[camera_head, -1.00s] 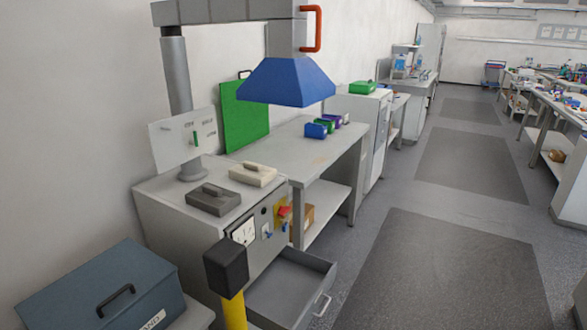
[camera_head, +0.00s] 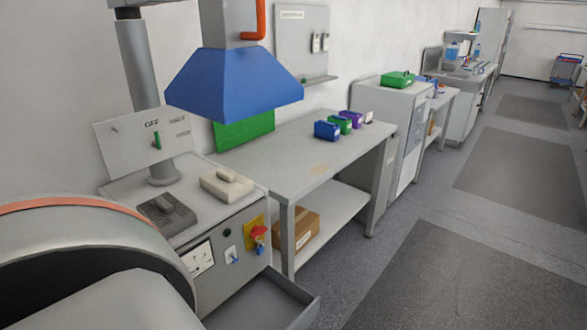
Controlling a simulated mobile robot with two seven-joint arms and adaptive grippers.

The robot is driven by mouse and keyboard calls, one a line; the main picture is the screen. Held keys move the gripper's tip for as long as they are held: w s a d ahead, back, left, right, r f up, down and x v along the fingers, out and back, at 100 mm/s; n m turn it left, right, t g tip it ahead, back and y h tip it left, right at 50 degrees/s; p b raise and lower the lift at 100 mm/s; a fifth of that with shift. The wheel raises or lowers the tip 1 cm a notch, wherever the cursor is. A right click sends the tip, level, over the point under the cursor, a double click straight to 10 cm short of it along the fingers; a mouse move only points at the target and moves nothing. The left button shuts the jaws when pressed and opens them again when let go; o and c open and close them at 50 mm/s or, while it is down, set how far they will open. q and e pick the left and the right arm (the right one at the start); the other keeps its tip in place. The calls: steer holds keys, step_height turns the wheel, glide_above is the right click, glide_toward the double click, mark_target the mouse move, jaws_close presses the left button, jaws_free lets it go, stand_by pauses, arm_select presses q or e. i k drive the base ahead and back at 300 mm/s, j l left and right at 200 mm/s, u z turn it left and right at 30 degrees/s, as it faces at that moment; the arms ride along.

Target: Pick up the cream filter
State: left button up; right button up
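A cream block with a raised handle on top, which looks like the cream filter (camera_head: 228,184), lies on top of the grey cabinet (camera_head: 245,232) near its right back edge. Nothing touches the cream one. Neither gripper shows in this view, so I cannot see what they hold.
A blue hood (camera_head: 235,85) hangs above and behind the cabinet. A tilted panel (camera_head: 146,143) stands at its left back. A drawer (camera_head: 262,305) sticks out below. A bench (camera_head: 300,150) holds small coloured boxes (camera_head: 327,130). Floor at right is clear.

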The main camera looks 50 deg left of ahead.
mark_target(229, 186)
steer(key=i+u, duration=0.15)
steer(key=i, duration=0.3)
steer(key=i+l+u, duration=0.15)
steer(key=i, duration=0.3)
steer(key=i+l+u, duration=0.15)
steer(key=i, duration=0.3)
steer(key=i+l+u, duration=0.2)
steer(key=i+u, duration=0.15)
steer(key=u, duration=0.15)
steer(key=i+l+u, duration=0.3)
steer(key=u, duration=0.15)
steer(key=i+l+u, duration=0.2)
steer(key=l+u, duration=0.3)
steer(key=i+l+u, duration=0.15)
steer(key=l+u, duration=0.35)
steer(key=j, duration=0.1)
